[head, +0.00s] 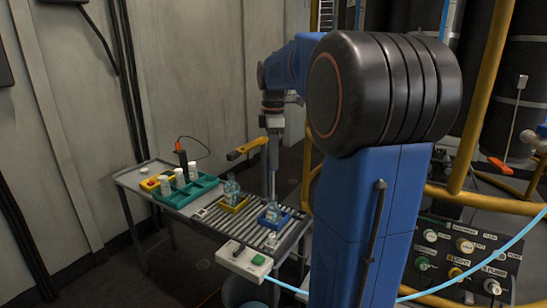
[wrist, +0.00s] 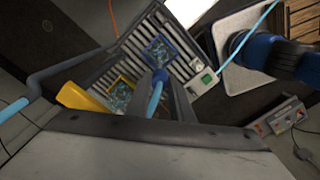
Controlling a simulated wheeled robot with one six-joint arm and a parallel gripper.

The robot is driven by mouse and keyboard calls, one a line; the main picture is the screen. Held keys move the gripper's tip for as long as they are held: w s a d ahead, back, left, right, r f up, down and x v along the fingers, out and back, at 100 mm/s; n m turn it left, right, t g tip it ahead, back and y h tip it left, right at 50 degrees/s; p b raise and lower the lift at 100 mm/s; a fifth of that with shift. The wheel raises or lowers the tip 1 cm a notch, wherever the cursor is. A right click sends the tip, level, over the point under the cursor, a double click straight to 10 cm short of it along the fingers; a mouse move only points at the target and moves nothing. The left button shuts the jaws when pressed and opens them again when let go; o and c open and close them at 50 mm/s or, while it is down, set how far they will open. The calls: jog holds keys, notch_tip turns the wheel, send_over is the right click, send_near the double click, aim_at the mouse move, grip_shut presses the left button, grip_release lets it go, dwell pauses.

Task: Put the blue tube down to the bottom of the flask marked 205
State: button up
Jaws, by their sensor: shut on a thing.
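My gripper (wrist: 160,88) is shut on the light blue tube (wrist: 155,100), whose length shows between the fingers in the wrist view. In the head view my gripper (head: 272,188) hangs upright over the roller table, close above a clear flask (head: 273,212) in a blue holder (head: 284,221). In the wrist view the tube's far end overlaps the blue holder (wrist: 176,44); I cannot tell whether it is inside the flask's neck. Another clear flask (head: 232,190) stands in a yellow holder (head: 243,205) to the left. No flask marking is legible.
The roller table (head: 205,214) carries a control box with a green button (head: 258,260) at its front. A teal rack (head: 200,187) with white bottles stands at left. A light blue hose (head: 500,250) crosses at right near a panel (head: 455,262) and yellow rails (head: 478,95).

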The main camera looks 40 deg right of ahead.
jog(key=shift+f, duration=0.15)
jog(key=shift+f, duration=4.15)
jog(key=o, duration=1.6)
jog(key=shift+r, duration=3.05)
